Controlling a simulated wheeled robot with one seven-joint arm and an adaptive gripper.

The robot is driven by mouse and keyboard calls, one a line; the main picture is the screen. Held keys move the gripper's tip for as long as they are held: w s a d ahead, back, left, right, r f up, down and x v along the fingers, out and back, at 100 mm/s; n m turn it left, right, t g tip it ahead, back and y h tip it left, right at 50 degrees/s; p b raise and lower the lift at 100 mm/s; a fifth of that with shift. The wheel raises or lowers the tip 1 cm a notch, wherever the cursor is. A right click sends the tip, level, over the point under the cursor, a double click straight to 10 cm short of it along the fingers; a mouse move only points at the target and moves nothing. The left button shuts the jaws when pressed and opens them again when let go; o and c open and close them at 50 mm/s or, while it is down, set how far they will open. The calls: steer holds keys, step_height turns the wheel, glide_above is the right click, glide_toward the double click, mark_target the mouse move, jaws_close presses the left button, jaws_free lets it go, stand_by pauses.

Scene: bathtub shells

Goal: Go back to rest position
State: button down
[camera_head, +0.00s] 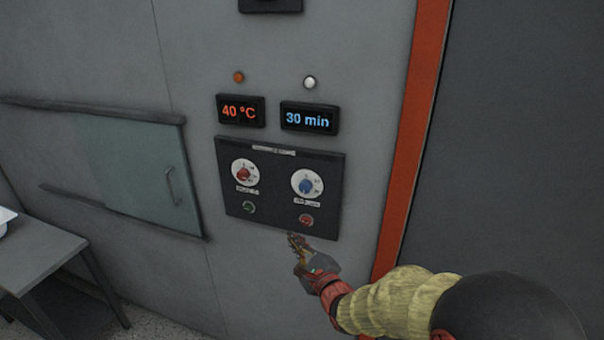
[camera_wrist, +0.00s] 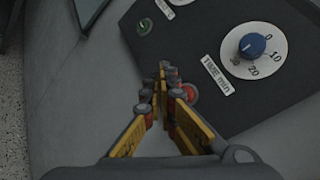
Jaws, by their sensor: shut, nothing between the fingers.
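My gripper (camera_head: 293,240) is shut and empty, just below the lower edge of the dark control panel (camera_head: 280,163) on the grey wall. In the wrist view my gripper (camera_wrist: 163,70) points toward the panel and its fingers partly cover a red button (camera_wrist: 190,93). I cannot tell whether the fingertips touch the panel. My arm (camera_head: 400,302) reaches in from the lower right.
The panel has a red knob (camera_head: 243,173), a blue knob (camera_head: 307,182) and a green button (camera_head: 248,207). Displays above read 40 °C (camera_head: 240,111) and 30 min (camera_head: 308,117). A sliding glass door (camera_head: 130,165) and a grey table (camera_head: 38,258) are at left. An orange strip (camera_head: 412,140) runs at right.

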steer(key=s+d+f+n+g+h, duration=0.2)
steer(key=f+n, duration=0.2)
steer(key=f, duration=0.1)
steer(key=s+d+f+n+g+h, duration=0.1)
steer(key=d+f+n+g, duration=0.15)
steer(key=f, duration=0.35)
steer(key=s+d+f+n+g+h, duration=0.2)
steer(key=s+d+n+g+h, duration=0.15)
steer(key=s+n, duration=0.25)
steer(key=s+d+r+n+g, duration=0.1)
steer(key=s+d+r+n, duration=0.2)
steer(key=s, duration=0.4)
steer(key=s+d+r+n+g+h, duration=0.1)
steer(key=s+d+r+n+g, duration=0.15)
steer(key=s, duration=0.45)
steer(key=s+d+r+n+g, duration=0.1)
steer(key=s+d+r+n, duration=0.3)
steer(key=s, duration=0.3)
steer(key=s+d+r+t, duration=0.1)
steer(key=s+r, duration=0.2)
steer(key=r, duration=0.2)
steer(key=s+d+r+m+t, duration=0.1)
steer(key=s+r, duration=0.1)
steer(key=r, duration=0.3)
steer(key=shift+s+d+t, duration=0.3)
steer(key=shift+s+t, duration=0.05)
steer(key=shift+s, duration=0.05)
steer(key=shift+r, duration=0.2)
